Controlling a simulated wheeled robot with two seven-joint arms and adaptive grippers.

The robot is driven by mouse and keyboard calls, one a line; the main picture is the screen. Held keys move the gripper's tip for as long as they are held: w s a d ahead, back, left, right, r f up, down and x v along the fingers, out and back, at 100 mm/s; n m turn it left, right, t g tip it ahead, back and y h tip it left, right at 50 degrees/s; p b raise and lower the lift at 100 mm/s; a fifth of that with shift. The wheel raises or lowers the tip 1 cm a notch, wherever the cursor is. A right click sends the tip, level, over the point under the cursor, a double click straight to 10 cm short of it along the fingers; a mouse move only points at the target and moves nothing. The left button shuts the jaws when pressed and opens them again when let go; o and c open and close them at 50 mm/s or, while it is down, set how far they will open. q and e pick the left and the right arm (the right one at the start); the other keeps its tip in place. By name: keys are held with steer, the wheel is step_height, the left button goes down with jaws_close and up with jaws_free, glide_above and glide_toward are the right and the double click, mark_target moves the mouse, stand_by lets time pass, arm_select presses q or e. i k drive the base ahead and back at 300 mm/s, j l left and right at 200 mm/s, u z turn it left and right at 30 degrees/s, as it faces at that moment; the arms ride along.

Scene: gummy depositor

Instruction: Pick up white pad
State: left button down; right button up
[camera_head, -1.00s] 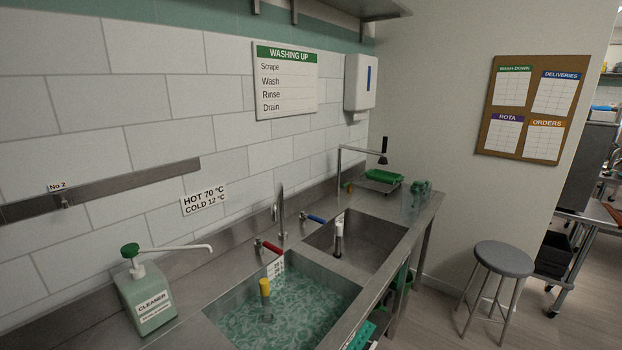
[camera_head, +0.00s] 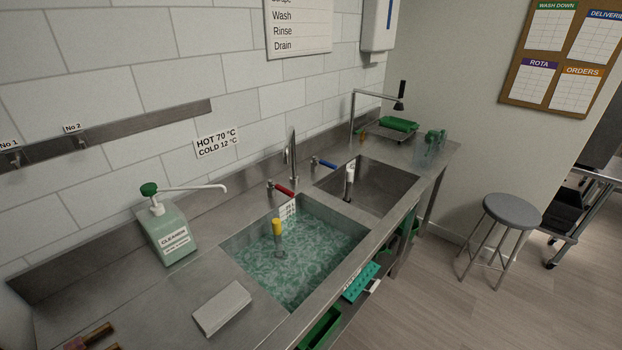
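A white pad (camera_head: 222,308), a pale rectangular block, lies flat on the steel counter in the lower part of the view. It is left of the water-filled sink and in front of the cleaner bottle. Neither of my grippers shows in the view.
The green cleaner bottle (camera_head: 168,234) with a long spout stands behind the pad. The filled sink (camera_head: 238,249) holds an upright yellow-topped piece (camera_head: 277,228). An empty sink (camera_head: 392,184) is beyond it. Brown-handled items (camera_head: 90,338) lie at the lower left. A stool (camera_head: 511,212) stands at right.

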mark_target(216, 312)
steer(key=u, duration=0.4)
steer(key=i+l+u, duration=0.1)
steer(key=u, duration=0.3)
steer(key=l+u, duration=0.1)
steer(key=u, duration=0.3)
steer(key=i+l, duration=0.05)
